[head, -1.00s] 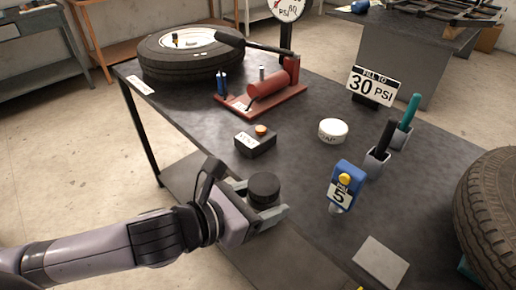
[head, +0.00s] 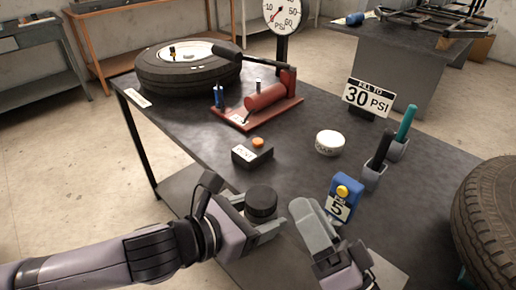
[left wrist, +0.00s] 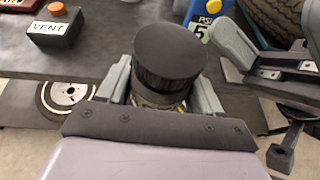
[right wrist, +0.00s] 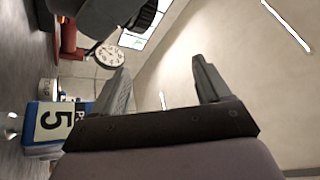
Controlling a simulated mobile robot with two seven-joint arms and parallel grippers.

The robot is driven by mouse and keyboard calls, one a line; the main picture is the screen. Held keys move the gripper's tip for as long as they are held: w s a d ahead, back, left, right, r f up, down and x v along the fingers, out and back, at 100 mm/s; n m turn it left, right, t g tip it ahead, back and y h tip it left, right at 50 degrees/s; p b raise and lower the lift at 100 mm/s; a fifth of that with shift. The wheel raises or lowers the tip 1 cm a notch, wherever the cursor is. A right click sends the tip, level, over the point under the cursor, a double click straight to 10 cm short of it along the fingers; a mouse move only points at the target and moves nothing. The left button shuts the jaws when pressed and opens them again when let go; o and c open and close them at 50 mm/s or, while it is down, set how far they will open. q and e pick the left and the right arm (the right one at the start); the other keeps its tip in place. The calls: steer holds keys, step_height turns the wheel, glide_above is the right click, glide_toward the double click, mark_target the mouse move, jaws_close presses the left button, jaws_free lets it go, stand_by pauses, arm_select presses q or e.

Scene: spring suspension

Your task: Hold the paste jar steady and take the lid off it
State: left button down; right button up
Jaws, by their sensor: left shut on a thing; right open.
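The paste jar with its black ribbed lid (head: 261,203) is between the fingers of my left gripper (head: 262,225), at the near edge of the table. In the left wrist view the lid (left wrist: 169,52) sits on top of the jar, and my left fingers (left wrist: 162,92) are shut on the jar body below it. The jar body is mostly hidden by the lid and fingers. My right gripper (head: 318,232) is to the right of the jar, apart from it. In the right wrist view its fingers (right wrist: 165,85) are open and empty, with the dark lid edge at the top left.
A blue device marked 5 (head: 340,199) stands close behind my right gripper. A black VENT box (head: 252,154), a white round tub (head: 329,143) and holders with dark and teal handles (head: 375,176) stand farther back. A tire (head: 490,220) is at the right.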

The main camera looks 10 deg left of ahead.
steer(key=w+d+r+m+t+y, duration=0.1)
steer(key=d+r+m+t, duration=0.2)
steer(key=r, duration=0.5)
steer(key=w+d+r+m+t+y, duration=0.1)
steer(key=d+r+m, duration=0.1)
steer(key=r+m, duration=0.5)
steer(key=w+a+f+m+g, duration=0.5)
steer(key=w+a+m+g, duration=0.2)
steer(key=w+a, duration=0.4)
steer(key=s+a+r+n+g, duration=0.2)
steer(key=s+a+n+g, duration=0.1)
steer(key=a+n+g, duration=0.4)
steer(key=s+a+r+n+g, duration=0.1)
steer(key=s+a+n+g, duration=0.2)
steer(key=a+n+g, duration=0.35)
steer(key=w+d+r+t+h, duration=0.2)
steer(key=w+d+h, duration=0.1)
steer(key=d+h, duration=0.8)
steer(key=n+g+h, duration=0.3)
steer(key=n+h, duration=0.1)
steer(key=h, duration=0.1)
glide_above(258, 196)
step_height(258, 196, down, 7)
steer(key=shift+w+r, duration=0.1)
steer(key=shift+r, duration=0.1)
steer(key=shift+g+h, duration=0.25)
steer(key=shift+h, duration=0.05)
step_height(258, 196, down, 7)
steer(key=shift+r, duration=0.1)
steer(key=shift+f, duration=0.5)
